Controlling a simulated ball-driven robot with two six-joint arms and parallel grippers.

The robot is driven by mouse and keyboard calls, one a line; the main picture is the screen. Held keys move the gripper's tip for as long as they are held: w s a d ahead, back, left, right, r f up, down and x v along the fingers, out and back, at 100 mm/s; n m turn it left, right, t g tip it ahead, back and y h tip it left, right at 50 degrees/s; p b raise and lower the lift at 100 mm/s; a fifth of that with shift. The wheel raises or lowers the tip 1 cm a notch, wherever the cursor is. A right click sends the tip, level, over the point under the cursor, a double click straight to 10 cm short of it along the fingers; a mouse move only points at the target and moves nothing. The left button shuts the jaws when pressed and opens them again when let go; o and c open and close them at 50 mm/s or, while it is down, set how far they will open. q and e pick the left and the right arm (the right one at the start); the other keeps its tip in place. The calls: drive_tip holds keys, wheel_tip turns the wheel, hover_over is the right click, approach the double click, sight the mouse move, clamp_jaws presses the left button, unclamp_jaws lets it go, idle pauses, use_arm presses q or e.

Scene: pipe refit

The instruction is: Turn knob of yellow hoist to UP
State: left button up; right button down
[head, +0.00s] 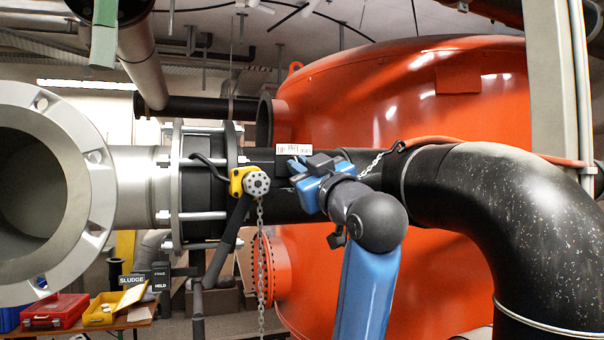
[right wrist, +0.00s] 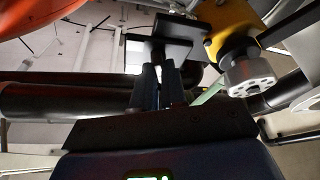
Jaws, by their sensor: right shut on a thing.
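The yellow hoist (head: 237,180) hangs by the black pipe in the middle of the head view, with a grey round hub with holes (head: 257,184) and a chain below. Its yellow body (right wrist: 228,22) and grey hub (right wrist: 250,75) also show in the right wrist view. A small white label (head: 293,150) with several words sits just above my right gripper (head: 298,169); UP seems to be at its left. In the right wrist view my right gripper (right wrist: 158,88) is shut on a dark part, apparently the knob (right wrist: 160,48). The knob's setting cannot be read. My left gripper is not in view.
A large orange tank (head: 400,90) fills the background. A black elbow pipe (head: 500,200) curves down at the right, and a grey flanged pipe (head: 85,150) opens at the left. The chain (head: 261,270) hangs below the hoist. A bench with a red case (head: 55,311) stands at lower left.

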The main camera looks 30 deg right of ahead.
drive_tip(key=shift+n+y, duration=0.8)
drive_tip(key=shift+n, duration=0.7)
drive_tip(key=shift+g, duration=0.3)
drive_tip(key=c, duration=1.2)
unclamp_jaws()
drive_tip(key=b+v, duration=0.6)
drive_tip(key=v, duration=0.5)
